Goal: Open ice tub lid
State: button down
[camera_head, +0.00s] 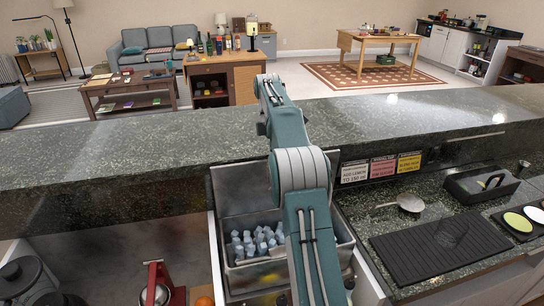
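The steel ice tub (338,259) is set into the lower counter at the bottom middle. A flat steel panel, apparently the tub's lid (236,195), stands raised at the back of the tub, against the raised counter's face. My arm crosses in front and hides the panel's right part and some of the tub. I cannot make out my gripper or its fingers in this view.
The raised stone bar counter (120,150) runs across behind the tub. At right are three small signs (382,168), a metal strainer (410,202), a black ribbed mat (440,247) and a black caddy (482,185). A red-and-silver tool (160,285) sits at lower left.

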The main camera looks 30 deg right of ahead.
jog(key=shift+d, duration=0.25)
jog(key=c, duration=0.7)
grip_release()
jog(key=shift+w, duration=0.1)
jog(key=shift+d, duration=0.15)
jog(key=shift+a, duration=0.25)
